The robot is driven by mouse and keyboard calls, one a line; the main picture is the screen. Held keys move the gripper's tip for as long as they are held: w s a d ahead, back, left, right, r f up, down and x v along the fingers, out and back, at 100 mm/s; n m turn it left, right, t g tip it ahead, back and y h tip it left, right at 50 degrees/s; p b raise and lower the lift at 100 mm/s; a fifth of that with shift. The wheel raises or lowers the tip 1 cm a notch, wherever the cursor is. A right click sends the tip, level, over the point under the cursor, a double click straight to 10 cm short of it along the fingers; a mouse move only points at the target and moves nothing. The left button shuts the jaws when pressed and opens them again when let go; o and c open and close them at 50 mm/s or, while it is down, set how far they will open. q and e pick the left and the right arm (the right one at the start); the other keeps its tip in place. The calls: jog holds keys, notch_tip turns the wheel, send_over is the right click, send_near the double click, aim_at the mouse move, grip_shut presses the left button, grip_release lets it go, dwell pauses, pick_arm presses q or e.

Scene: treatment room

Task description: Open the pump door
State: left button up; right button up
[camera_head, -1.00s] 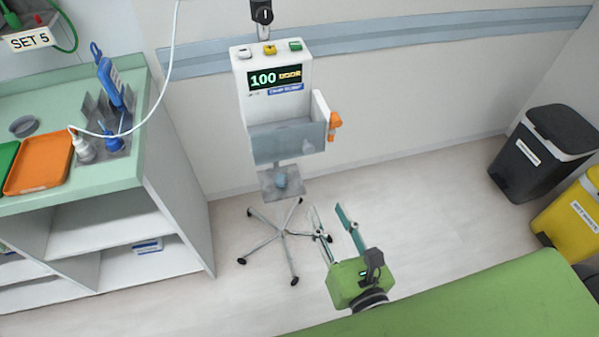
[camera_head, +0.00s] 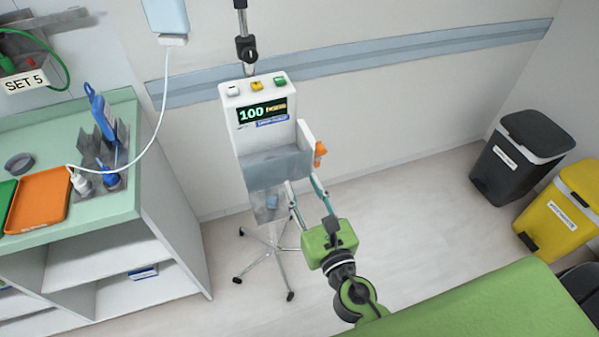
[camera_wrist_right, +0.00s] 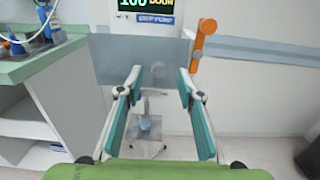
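The white pump (camera_head: 263,115) stands on a wheeled pole, its lit display reading 100 and a second word. Its grey see-through door (camera_head: 275,168) is on the lower front, and an orange latch (camera_head: 320,150) sits at its right side. In the right wrist view the door (camera_wrist_right: 112,60) is ahead and the orange latch (camera_wrist_right: 203,42) is up and to the right. My right gripper (camera_head: 304,190) is open and empty, its fingers apart in front of the door's lower right; whether they touch it I cannot tell. My left gripper is not in view.
A green-topped counter (camera_head: 118,205) with an orange tray (camera_head: 38,200) stands at the left. A white tube hangs over it. A green padded surface (camera_head: 490,305) is at the lower right. Black (camera_head: 520,155) and yellow bins (camera_head: 560,210) stand at the right.

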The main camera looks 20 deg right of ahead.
aim_at(281, 177)
jog(key=shift+w+a+p, duration=0.1)
jog(key=shift+w+p, duration=0.2)
jog(key=shift+w, duration=1.1)
grip_shut()
